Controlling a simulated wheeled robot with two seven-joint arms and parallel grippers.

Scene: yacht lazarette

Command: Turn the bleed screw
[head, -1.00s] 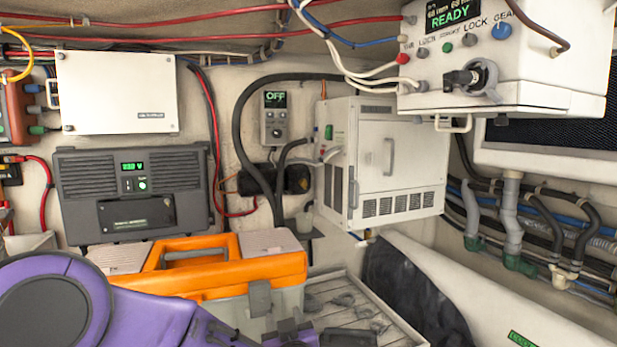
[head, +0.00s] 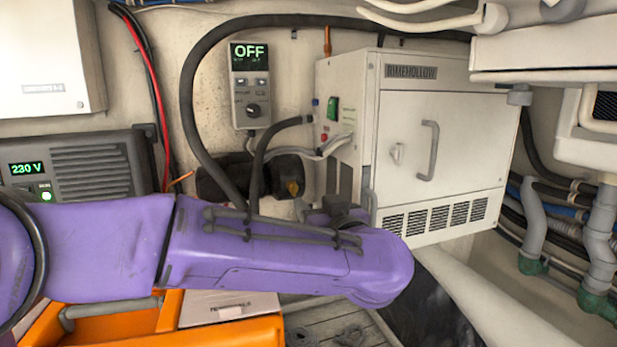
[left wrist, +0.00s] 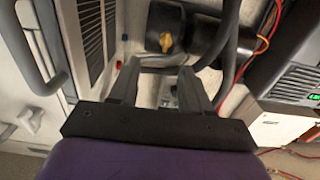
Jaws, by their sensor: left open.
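I cannot pick out the bleed screw for certain. A small metallic fitting (left wrist: 168,95) shows in the gap, too small to identify. In the head view the left fingertips are hidden behind the arm. My right gripper is out of view.
A white louvred cabinet (head: 450,140) with a handle stands right of the arm. A control panel reading OFF (head: 250,85) and thick black hoses (head: 188,100) are on the wall. An inverter (head: 85,160) is at left, an orange toolbox (head: 120,328) below.

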